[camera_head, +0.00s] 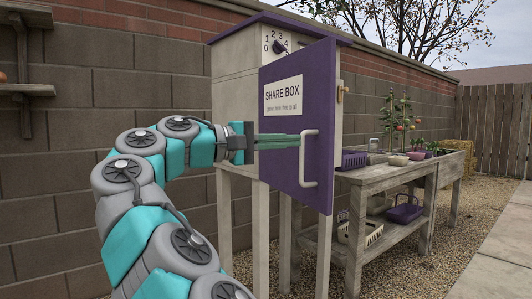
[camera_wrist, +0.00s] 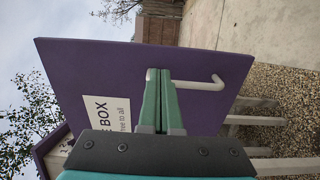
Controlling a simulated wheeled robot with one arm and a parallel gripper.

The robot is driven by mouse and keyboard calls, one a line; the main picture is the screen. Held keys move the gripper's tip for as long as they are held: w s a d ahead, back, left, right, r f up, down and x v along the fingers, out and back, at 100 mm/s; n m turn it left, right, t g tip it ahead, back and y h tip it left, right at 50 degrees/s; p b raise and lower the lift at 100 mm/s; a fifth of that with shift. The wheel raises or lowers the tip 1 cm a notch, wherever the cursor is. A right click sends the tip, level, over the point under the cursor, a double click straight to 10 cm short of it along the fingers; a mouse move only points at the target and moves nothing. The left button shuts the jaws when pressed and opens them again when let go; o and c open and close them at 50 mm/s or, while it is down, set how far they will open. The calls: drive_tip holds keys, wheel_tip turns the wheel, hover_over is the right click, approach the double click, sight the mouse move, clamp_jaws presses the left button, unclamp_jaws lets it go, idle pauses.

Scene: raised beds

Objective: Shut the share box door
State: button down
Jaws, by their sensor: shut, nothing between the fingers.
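The share box (camera_head: 236,85) is a pale cabinet on legs with a purple roof and a dial above its door. Its purple door (camera_head: 290,195) stands ajar, its right edge swung out from the box; it also shows in the wrist view (camera_wrist: 90,72). The door bears a white sign and a white bar handle (camera_head: 312,158) near its free edge. My gripper (camera_head: 298,141) is shut and empty, its green fingers in front of the door with their tips at the handle. In the wrist view the fingers (camera_wrist: 160,88) hide part of the handle (camera_wrist: 205,85); I cannot tell if they touch it.
A brass-coloured latch piece (camera_head: 341,91) sits on the box right of the door. A wooden potting bench (camera_head: 352,178) with baskets and plants stands close on the right. A block wall (camera_head: 120,95) runs behind. Gravel and a paved path (camera_head: 500,250) lie open at the right.

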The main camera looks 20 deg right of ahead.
sight(324, 140)
drive_tip(key=d, duration=0.4)
drive_tip(key=d+b, duration=0.1)
drive_tip(key=shift+w+d, duration=0.3)
drive_tip(key=shift+d, duration=0.1)
drive_tip(key=shift+d, duration=0.1)
